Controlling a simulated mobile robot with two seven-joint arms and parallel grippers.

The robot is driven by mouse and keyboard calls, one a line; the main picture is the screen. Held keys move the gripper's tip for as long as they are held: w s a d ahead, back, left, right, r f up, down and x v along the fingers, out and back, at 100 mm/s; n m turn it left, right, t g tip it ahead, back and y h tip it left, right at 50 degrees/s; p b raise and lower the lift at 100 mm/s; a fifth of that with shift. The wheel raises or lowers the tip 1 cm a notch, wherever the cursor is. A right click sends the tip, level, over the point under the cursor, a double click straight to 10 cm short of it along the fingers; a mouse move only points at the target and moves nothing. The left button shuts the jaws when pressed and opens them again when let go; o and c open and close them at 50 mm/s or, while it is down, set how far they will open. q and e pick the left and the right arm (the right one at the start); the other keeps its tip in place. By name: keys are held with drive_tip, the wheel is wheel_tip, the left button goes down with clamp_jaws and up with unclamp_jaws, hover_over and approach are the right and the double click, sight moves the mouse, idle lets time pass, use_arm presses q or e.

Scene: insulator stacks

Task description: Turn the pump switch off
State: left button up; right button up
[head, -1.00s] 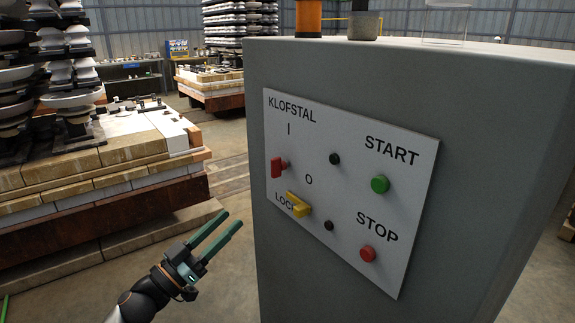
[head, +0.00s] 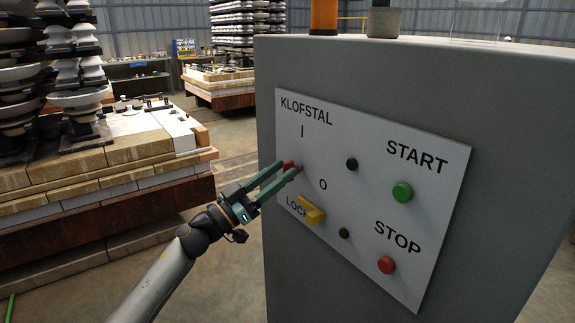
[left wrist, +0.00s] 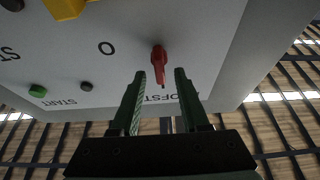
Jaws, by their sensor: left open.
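The red switch (head: 289,165) sits on the white panel (head: 335,240) between the I and O marks, under the KLOFSTAL label. My left gripper (head: 284,172) is open, with its green fingertips at the switch. In the left wrist view, the red switch (left wrist: 158,56) shows just ahead of the gap between the tips of my left gripper (left wrist: 160,76), its handle pointing into that gap. I cannot tell whether a finger touches it. In the head view the fingers partly hide the switch. My right gripper is out of view.
A yellow LOCK handle (head: 312,211) is just below the switch. A green START button (head: 402,192) and a red STOP button (head: 386,265) are to the right. The grey cabinet (head: 500,190) fills the right side. A brick-topped cart (head: 100,180) stands at left.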

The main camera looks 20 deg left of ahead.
use_arm(q)
drive_tip(key=shift+x, duration=1.3)
drive_tip(key=shift+c, duration=0.3)
clamp_jaws()
